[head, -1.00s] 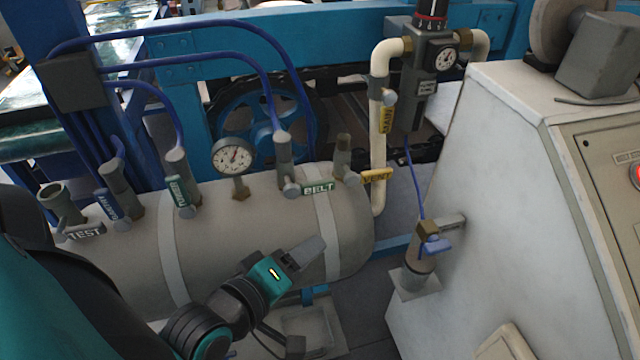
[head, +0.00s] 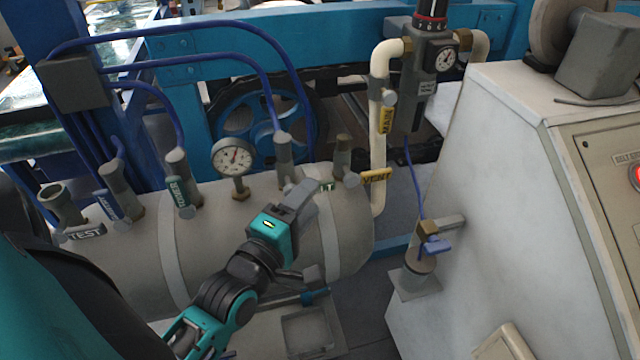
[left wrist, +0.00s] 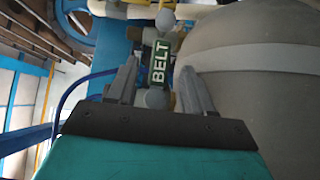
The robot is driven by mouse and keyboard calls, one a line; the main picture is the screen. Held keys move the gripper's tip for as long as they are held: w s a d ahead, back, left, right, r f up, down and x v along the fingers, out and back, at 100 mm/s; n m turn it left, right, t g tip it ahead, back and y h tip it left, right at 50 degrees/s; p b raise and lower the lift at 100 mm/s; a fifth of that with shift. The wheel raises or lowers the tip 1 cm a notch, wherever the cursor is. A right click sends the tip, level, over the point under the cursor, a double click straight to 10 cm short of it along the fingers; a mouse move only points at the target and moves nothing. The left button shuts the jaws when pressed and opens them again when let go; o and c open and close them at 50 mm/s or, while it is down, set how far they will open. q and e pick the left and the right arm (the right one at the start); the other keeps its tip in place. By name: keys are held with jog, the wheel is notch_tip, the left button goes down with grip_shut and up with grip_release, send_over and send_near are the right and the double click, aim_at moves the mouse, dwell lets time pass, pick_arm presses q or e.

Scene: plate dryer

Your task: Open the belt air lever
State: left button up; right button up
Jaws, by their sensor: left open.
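The belt air lever is a green tag marked BELT (left wrist: 160,63) on a grey valve post. In the left wrist view it lies between the two open fingers of my left gripper (left wrist: 157,85), with no clear contact. In the head view my left gripper (head: 302,193) is in front of the lever and hides most of it. Only the tag's right end (head: 327,186) shows there. The valve post (head: 285,160) rises behind the gripper from the beige tank (head: 350,225). My right gripper is not in view.
A pressure gauge (head: 233,157) and the green TOWER lever (head: 178,190) stand to the left on the tank. The yellow VENT lever (head: 376,175) is close on the right, beside the white pipe (head: 379,130). A white cabinet (head: 510,200) stands further right.

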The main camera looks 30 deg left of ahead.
aim_at(320, 192)
pick_arm(q)
jog(key=shift+w+a, duration=0.2)
jog(key=shift+w, duration=2.25)
grip_shut()
